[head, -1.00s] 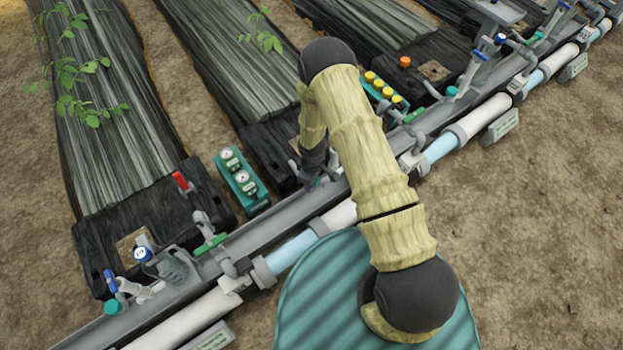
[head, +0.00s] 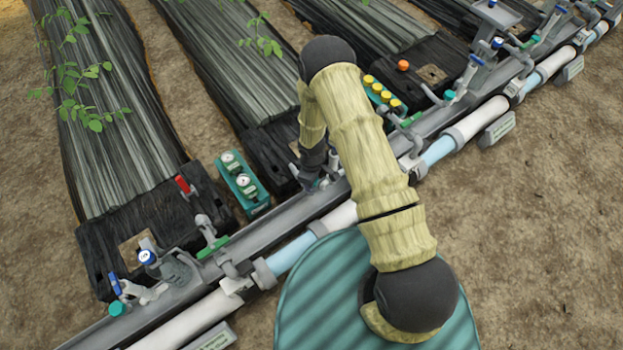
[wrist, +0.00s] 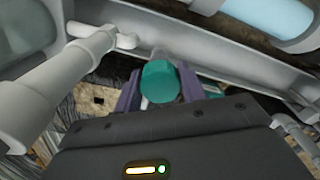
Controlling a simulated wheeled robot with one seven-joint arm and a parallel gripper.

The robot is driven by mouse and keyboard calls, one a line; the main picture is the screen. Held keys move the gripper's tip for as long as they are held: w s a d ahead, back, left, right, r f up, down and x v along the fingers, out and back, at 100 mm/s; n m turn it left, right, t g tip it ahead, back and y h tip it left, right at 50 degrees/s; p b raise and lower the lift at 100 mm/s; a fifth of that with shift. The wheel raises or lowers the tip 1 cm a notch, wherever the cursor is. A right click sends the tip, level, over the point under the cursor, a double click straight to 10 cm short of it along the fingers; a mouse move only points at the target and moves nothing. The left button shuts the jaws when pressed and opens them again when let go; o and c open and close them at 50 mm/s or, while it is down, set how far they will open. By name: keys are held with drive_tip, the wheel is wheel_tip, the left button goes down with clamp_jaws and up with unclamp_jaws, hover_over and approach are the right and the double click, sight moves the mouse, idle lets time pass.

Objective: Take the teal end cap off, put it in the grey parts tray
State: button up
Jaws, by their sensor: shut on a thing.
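The teal end cap (wrist: 160,82) shows in the middle of the wrist view, between the purple fingers of my gripper (wrist: 160,88). My gripper is shut on it. The dark gripper body covers the lower part of that view, and I cannot tell whether the cap is still seated on a pipe end. In the head view my gripper (head: 316,182) is small and mostly hidden behind my forearm, low over the long grey channel. A flat grey tray-like piece (head: 497,13) stands at the top right; I cannot tell whether it is the parts tray.
Other teal caps sit at the lower left (head: 116,308) and upper right (head: 449,94). A teal gauge block (head: 242,182) and a block with yellow caps (head: 382,92) flank my arm. A red-handled valve (head: 183,185) stands at left. Bare soil lies at right.

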wheel_tip(320, 180, up, 25)
drive_tip(key=p, duration=2)
drive_tip(key=shift+f, duration=0.15)
drive_tip(key=w+d+r+m+p, duration=0.1)
drive_tip(key=w+d+r+m, duration=0.1)
drive_tip(key=d+r+m, duration=0.6)
drive_tip(key=w+d+r+m, duration=0.2)
drive_tip(key=d+r+m, duration=0.35)
drive_tip(key=r, duration=0.55)
wheel_tip(320, 180, up, 15)
drive_tip(key=s+p, duration=0.2)
drive_tip(key=p, duration=2.3)
drive_tip(key=shift+n, duration=0.35)
